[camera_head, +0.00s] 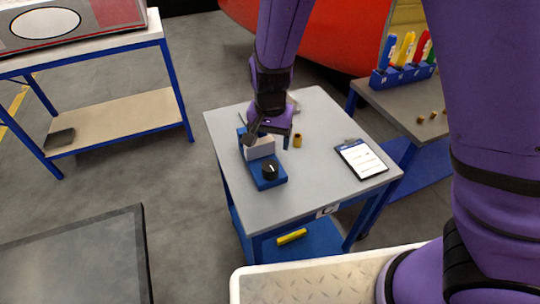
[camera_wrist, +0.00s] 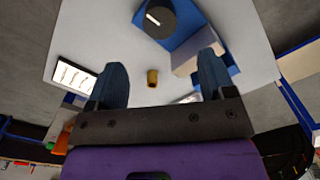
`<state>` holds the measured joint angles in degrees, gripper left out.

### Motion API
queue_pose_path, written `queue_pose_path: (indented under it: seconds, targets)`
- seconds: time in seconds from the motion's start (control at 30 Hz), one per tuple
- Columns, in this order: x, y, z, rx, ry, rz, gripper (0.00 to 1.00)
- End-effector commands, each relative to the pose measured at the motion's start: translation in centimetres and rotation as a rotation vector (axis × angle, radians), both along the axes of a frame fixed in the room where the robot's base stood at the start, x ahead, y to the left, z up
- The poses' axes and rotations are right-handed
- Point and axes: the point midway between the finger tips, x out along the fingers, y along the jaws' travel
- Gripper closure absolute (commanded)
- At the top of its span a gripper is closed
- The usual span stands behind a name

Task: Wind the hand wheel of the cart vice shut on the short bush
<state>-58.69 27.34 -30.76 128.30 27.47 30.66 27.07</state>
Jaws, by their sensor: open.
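The cart vice (camera_head: 269,184) is blue with a pale jaw block (camera_head: 260,148) and sits on the grey top of a blue cart. Its black hand wheel (camera_head: 270,169) is at the near end; it also shows in the wrist view (camera_wrist: 168,20) with a white mark on it. A small brass-coloured bush (camera_head: 297,141) stands on the cart top, right of the vice and apart from it; it also shows in the wrist view (camera_wrist: 152,78). My gripper (camera_head: 268,137) is open, above the vice's far part. No object shows between its fingers. The gripper hides the vice's far part.
A clipboard (camera_head: 361,159) lies on the right of the cart top. A bench (camera_head: 400,98) at right holds a blue rack of coloured tools and several small brass pieces. A yellow item (camera_head: 291,237) is on the cart's lower shelf. Another table (camera_head: 110,45) stands at left.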

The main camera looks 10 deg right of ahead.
Motion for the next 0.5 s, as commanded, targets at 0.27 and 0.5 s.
queue_pose_path:
  seconds: [0.27, 0.5]
  targets:
    - [0.05, 0.03, 0.00, -0.001, 0.000, 0.523, 0.24]
    - [0.09, 0.05, 0.00, -0.001, 0.000, 0.813, 0.24]
